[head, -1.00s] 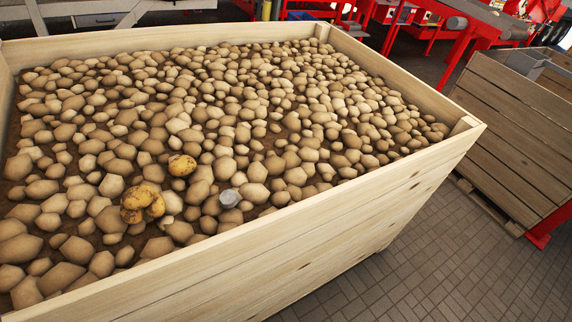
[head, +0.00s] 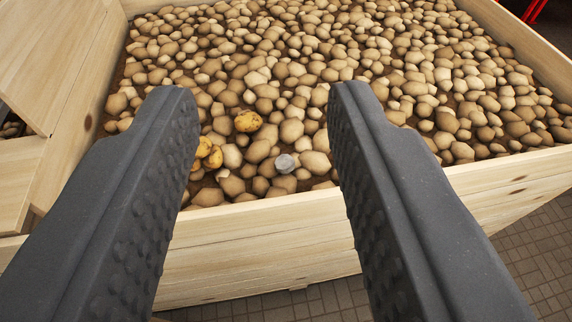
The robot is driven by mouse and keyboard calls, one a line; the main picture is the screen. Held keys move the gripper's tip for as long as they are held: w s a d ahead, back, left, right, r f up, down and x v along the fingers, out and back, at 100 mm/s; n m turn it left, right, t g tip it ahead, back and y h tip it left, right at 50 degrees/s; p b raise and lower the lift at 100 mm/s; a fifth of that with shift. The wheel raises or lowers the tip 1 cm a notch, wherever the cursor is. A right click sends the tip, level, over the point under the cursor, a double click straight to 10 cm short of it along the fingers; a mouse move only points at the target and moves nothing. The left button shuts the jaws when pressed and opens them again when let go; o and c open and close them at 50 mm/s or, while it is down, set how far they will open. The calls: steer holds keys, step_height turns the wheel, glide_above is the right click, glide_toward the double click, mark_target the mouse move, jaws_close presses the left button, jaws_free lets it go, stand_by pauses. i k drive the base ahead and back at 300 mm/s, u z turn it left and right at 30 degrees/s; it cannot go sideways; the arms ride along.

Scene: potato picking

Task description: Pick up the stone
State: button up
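A small grey stone (head: 285,163) lies among the brown potatoes near the front wall of the wooden crate (head: 262,222). It looks paler and greyer than the potatoes around it. My gripper (head: 262,100) is open and empty, with its two dark, studded fingers reaching in from the bottom of the head view. The stone shows in the gap between the fingers, beyond and below them. I cannot tell the exact height of the fingers above it.
Yellow, dark-spotted potatoes (head: 248,121) lie left of the stone, with another yellow clump (head: 209,153) partly behind the left finger. Many brown potatoes fill the crate. The crate's front wall runs below the stone. Another wooden crate (head: 45,65) stands at the left. Tiled floor (head: 535,235) shows at lower right.

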mark_target(284, 163)
steer(key=u, duration=0.9)
steer(key=k, duration=0.65)
steer(key=z, duration=0.75)
